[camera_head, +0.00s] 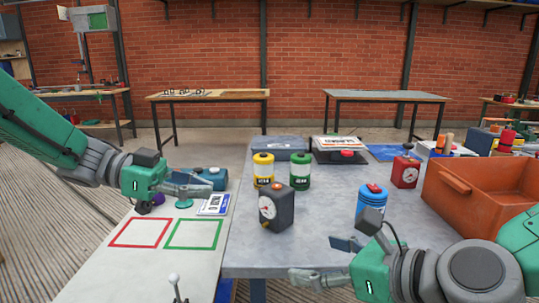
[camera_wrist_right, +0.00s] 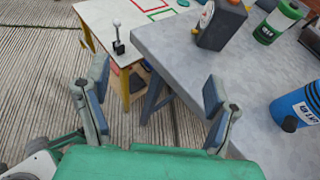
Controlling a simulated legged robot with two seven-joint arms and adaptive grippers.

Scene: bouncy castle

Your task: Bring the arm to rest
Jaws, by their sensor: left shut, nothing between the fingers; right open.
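My left arm comes in from the left in the head view, and its left gripper (camera_head: 198,190) is shut and empty above the white table, near a small blue object. My right arm comes in from the lower right, and its right gripper (camera_head: 328,262) is open and empty over the front part of the grey table. In the right wrist view the two fingers of the right gripper (camera_wrist_right: 155,100) stand wide apart, with the floor and the table's edge between them. Neither gripper touches an object that I can make out.
The grey table (camera_head: 325,215) holds a dark dial box (camera_head: 276,208), yellow (camera_head: 263,170) and green (camera_head: 300,171) cans, a blue can (camera_head: 372,198), a red dial box (camera_head: 405,172) and an orange crate (camera_head: 470,205). The white table (camera_head: 130,270) has red and green squares and a small lever (camera_head: 175,285).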

